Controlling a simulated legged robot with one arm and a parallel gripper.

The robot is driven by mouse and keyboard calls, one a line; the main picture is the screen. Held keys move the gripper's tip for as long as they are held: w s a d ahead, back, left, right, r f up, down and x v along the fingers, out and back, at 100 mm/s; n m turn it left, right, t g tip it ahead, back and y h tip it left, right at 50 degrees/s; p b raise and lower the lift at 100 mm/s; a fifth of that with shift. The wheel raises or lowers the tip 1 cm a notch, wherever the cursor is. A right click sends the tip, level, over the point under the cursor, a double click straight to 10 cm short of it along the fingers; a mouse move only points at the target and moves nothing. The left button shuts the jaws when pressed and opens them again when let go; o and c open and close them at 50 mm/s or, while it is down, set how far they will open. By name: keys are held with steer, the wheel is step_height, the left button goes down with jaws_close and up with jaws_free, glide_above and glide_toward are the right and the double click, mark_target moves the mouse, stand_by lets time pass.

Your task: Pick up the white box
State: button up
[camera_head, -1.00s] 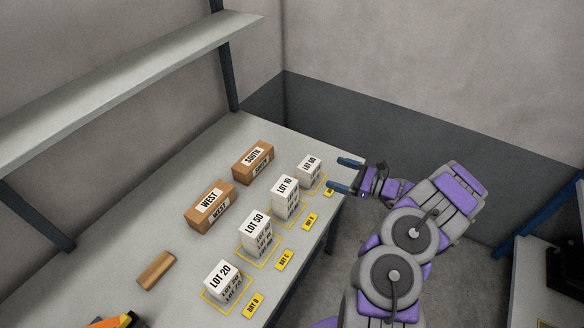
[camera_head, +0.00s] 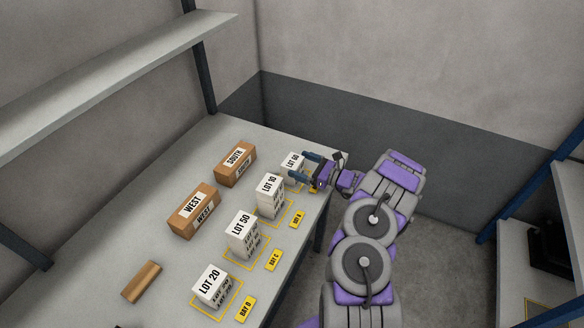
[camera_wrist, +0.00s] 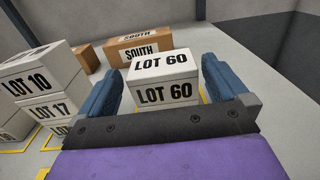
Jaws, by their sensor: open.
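The white LOT 60 box (camera_head: 291,163) stands at the far right end of the row on the table. In the wrist view the white LOT 60 box (camera_wrist: 162,78) lies between the two blue fingers, with a gap on either side. My gripper (camera_head: 308,163) is open and empty at the table's right edge, close to this box. In the wrist view my gripper (camera_wrist: 160,85) frames the box, whose lower front is partly hidden by the gripper body. Other white boxes are LOT 10 (camera_head: 270,195), LOT 50 (camera_head: 241,235) and LOT 20 (camera_head: 211,286).
Brown SOUTH (camera_head: 235,164) and WEST (camera_head: 193,211) boxes stand behind the white row. A brown block (camera_head: 142,282) lies at the near left. Yellow bay labels (camera_head: 273,261) line the table's edge. A shelf (camera_head: 110,78) hangs above the table's left side.

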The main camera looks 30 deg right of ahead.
mark_target(288, 159)
steer(key=x, duration=0.2)
steer(key=b+x, duration=0.1)
steer(key=x, duration=0.2)
steer(key=shift+w+d+f, duration=0.1)
steer(key=shift+w+f, duration=0.05)
steer(key=shift+f, duration=0.05)
steer(key=shift+w+a+r, duration=0.15)
steer(key=shift+w+a, duration=0.15)
steer(key=shift+a, duration=0.15)
steer(key=shift+d, duration=0.2)
steer(key=c, duration=0.9)
